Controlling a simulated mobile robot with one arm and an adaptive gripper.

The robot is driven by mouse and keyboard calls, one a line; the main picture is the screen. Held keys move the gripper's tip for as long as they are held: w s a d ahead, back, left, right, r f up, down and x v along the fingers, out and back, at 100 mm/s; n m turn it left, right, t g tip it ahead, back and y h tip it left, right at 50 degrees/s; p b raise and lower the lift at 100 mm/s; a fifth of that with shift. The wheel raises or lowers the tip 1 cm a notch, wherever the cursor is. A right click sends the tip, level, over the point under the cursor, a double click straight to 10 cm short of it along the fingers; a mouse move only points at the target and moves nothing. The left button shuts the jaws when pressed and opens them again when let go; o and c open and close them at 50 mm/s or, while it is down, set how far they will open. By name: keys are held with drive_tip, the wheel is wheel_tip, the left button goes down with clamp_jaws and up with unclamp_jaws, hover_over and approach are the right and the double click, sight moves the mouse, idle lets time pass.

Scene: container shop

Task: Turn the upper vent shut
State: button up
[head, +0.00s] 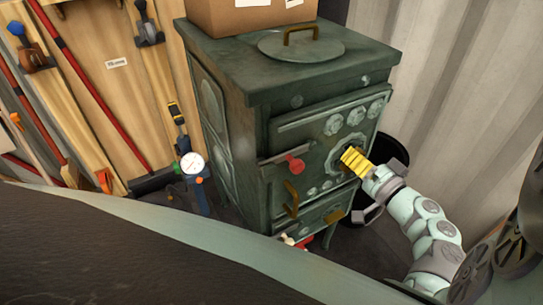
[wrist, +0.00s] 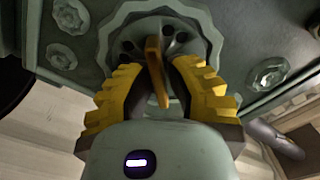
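The upper vent is a round scalloped disc on the dark green stove's front (head: 312,160). In the head view my gripper (head: 352,160) covers much of it. In the wrist view the vent (wrist: 112,38) fills the top middle, with dark holes showing, some of them uncovered. A brass tab (wrist: 155,75) stands out from it, slightly tilted. My gripper (wrist: 160,75) has its yellow fingers on both sides of the tab. The fingers look apart, with a gap showing on the right; contact on the left is unclear.
The stove has a red-knobbed door handle (head: 295,164), a brass handle (head: 290,198) and smaller scalloped knobs (head: 333,124). A cardboard box (head: 240,18) sits on top. A black bucket (head: 391,150) stands close on the right. Tools hang on the wooden wall at left.

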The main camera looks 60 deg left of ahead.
clamp_jaws()
drive_tip(key=shift+d, duration=0.1)
drive_tip(key=shift+w+m, duration=0.1)
drive_tip(key=shift+m, duration=0.2)
drive_tip(key=shift+w+m+b, duration=0.1)
drive_tip(key=shift+m+b, duration=0.3)
drive_tip(key=shift+m, duration=0.4)
drive_tip(key=m+p, duration=0.1)
drive_tip(key=m, duration=0.2)
drive_tip(key=shift+p, duration=0.4)
drive_tip(key=m+p, duration=0.1)
drive_tip(key=m, duration=0.1)
drive_tip(key=shift+f+m, duration=0.1)
drive_tip(key=shift+m, duration=0.3)
drive_tip(key=shift+f+m+p, duration=0.1)
drive_tip(key=shift+m+p, duration=0.4)
drive_tip(key=shift+f, duration=0.1)
